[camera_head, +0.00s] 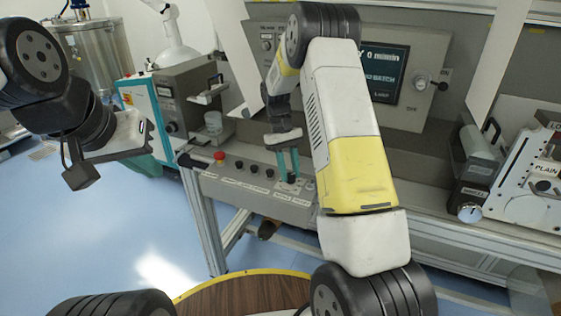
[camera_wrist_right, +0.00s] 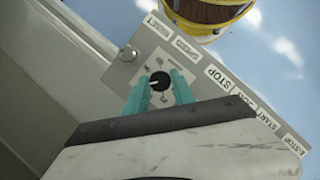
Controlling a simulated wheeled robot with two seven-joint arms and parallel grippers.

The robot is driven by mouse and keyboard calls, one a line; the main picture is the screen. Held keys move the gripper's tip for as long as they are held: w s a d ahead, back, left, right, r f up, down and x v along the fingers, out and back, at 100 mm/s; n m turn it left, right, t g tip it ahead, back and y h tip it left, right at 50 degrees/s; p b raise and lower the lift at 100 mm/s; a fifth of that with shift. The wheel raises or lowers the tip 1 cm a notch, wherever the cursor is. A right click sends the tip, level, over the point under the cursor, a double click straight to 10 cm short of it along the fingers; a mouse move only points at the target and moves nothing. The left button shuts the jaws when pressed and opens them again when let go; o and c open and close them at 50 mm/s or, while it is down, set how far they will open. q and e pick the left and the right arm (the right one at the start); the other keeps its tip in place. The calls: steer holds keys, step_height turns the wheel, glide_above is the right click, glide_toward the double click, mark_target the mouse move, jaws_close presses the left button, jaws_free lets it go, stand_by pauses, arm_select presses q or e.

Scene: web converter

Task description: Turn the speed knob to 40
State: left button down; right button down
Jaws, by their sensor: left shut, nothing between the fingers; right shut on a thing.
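The speed knob (camera_wrist_right: 160,81) is a small black round knob on a pale square plate with markings too small to read. It also shows in the head view (camera_head: 291,180), at the right end of the sloped grey control panel. My right gripper (camera_wrist_right: 160,90) has its two teal fingers on either side of the knob, shut on it. In the head view my right gripper (camera_head: 288,163) points down at the panel. My left gripper (camera_head: 122,135) is held up at the left, away from the panel, shut and empty; its fingertips do not show clearly.
The panel (camera_wrist_right: 205,55) carries a row of labelled buttons, including a red emergency-stop (camera_head: 219,156). A screen (camera_head: 384,72) reading "0 m/min" stands behind. A label machine (camera_head: 525,180) is at the right. Open blue floor lies at the left.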

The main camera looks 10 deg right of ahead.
steer(key=shift+m+y, duration=0.3)
steer(key=shift+m, duration=0.4)
steer(key=c, duration=1.1)
jaws_free()
steer(key=shift+w+r, duration=0.1)
steer(key=v, duration=0.7)
steer(key=shift+w+r, duration=0.1)
steer(key=shift+r, duration=0.2)
